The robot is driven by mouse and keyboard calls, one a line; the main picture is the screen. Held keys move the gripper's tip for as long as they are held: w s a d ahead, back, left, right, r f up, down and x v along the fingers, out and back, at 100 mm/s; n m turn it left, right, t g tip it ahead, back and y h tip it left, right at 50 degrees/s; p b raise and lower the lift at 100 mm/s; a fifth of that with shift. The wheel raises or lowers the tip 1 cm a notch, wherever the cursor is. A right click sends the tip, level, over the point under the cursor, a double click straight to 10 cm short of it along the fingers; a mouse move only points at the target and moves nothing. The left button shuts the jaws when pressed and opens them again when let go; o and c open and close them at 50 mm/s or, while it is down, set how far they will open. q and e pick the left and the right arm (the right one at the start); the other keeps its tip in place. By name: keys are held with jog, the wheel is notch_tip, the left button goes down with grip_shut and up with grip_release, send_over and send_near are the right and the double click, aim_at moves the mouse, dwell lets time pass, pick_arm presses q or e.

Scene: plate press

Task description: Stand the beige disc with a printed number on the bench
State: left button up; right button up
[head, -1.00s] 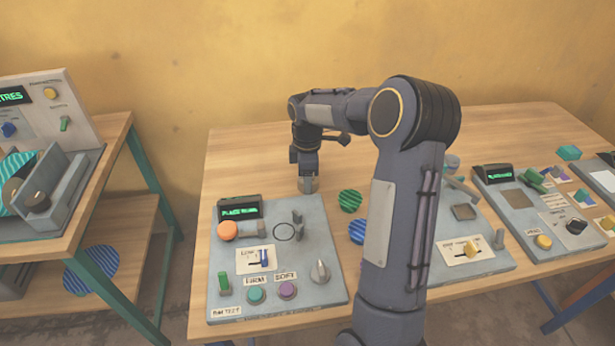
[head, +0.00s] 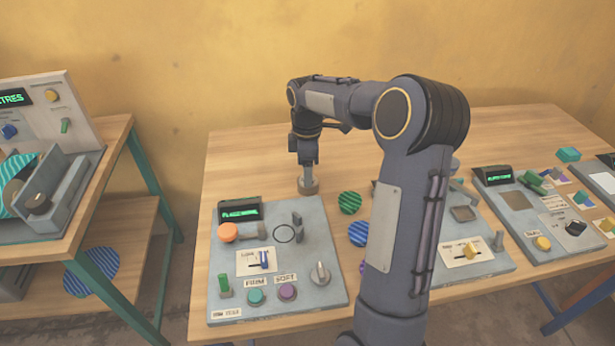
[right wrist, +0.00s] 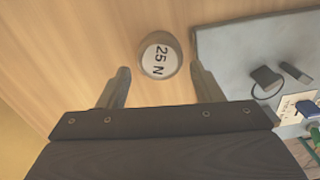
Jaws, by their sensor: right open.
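The beige disc (head: 308,187) sits on the wooden bench (head: 255,150), just behind the back edge of the grey press panel. In the right wrist view its pale round face (right wrist: 160,56) is up and reads "25 N". My right gripper (head: 307,174) is directly above the disc, pointing down. In the right wrist view its two fingers (right wrist: 160,75) are spread, with the disc just beyond and between their tips; no finger is seen touching it. My left gripper is not in view.
The press panel (head: 225,285) carries a lit display, an orange knob (head: 228,232), buttons and levers. A green striped disc (head: 350,202) and a blue striped disc (head: 358,233) lie to its right. More panels stand further right. The bench left of the disc is clear.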

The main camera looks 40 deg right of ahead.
notch_tip(320, 180, up, 8)
jog(key=s+a+r+m+t, duration=0.2)
jog(key=s+a+r+m, duration=0.1)
jog(key=s+a, duration=0.35)
jog(key=s+a+f+m+t+y, duration=0.1)
jog(key=s+a+m, duration=0.3)
jog(key=s, duration=0.5)
jog(key=s+a+f+m+t+y, duration=0.2)
jog(key=s+a+f+m, duration=0.2)
jog(key=s+a, duration=0.5)
jog(key=shift+s+a+f+m+t+y+p, duration=0.2)
jog(key=shift+f+m+t+y+p, duration=0.15)
jog(key=shift+m, duration=0.45)
jog(key=shift+s, duration=0.1)
